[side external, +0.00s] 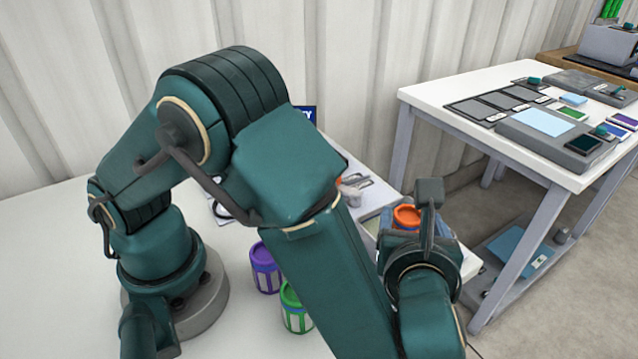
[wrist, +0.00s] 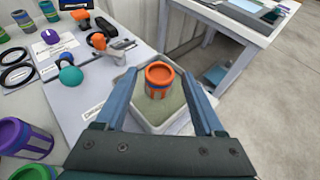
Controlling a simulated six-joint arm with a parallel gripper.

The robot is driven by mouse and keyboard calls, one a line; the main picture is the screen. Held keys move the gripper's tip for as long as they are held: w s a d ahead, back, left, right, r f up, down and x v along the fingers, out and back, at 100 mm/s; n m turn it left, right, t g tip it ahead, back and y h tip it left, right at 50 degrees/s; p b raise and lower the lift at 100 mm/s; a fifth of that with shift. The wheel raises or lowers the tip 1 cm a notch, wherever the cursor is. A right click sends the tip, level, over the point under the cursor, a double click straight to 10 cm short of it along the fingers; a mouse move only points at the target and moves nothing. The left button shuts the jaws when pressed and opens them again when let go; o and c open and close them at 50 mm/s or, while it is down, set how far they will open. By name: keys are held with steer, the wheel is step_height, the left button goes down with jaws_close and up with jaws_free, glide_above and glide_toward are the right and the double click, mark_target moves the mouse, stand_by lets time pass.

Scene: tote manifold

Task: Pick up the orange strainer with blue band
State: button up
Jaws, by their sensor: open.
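The orange strainer with blue band (wrist: 159,80) stands upright in a pale tote (wrist: 143,115) with a greenish floor in the wrist view. Its orange rim (side external: 406,216) shows in the side view, partly hidden behind my wrist. My gripper (wrist: 158,85) is open, with one blue-grey finger to the left of the strainer and one to the right. Gaps show between the fingers and the strainer. I cannot tell whether the fingertips are level with it or above it.
A purple strainer (side external: 265,267) and a green strainer (side external: 296,308) stand on the white table near my arm. Tools and a teal ball (wrist: 71,77) lie left of the tote. A second table (side external: 468,83) stands beyond a floor gap at right.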

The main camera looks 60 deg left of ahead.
mark_target(406, 226)
step_height(406, 226, down, 4)
steer(key=shift+w+a+r, duration=0.1)
steer(key=shift+x, duration=2.4)
steer(key=shift+c, duration=0.3)
jaws_close()
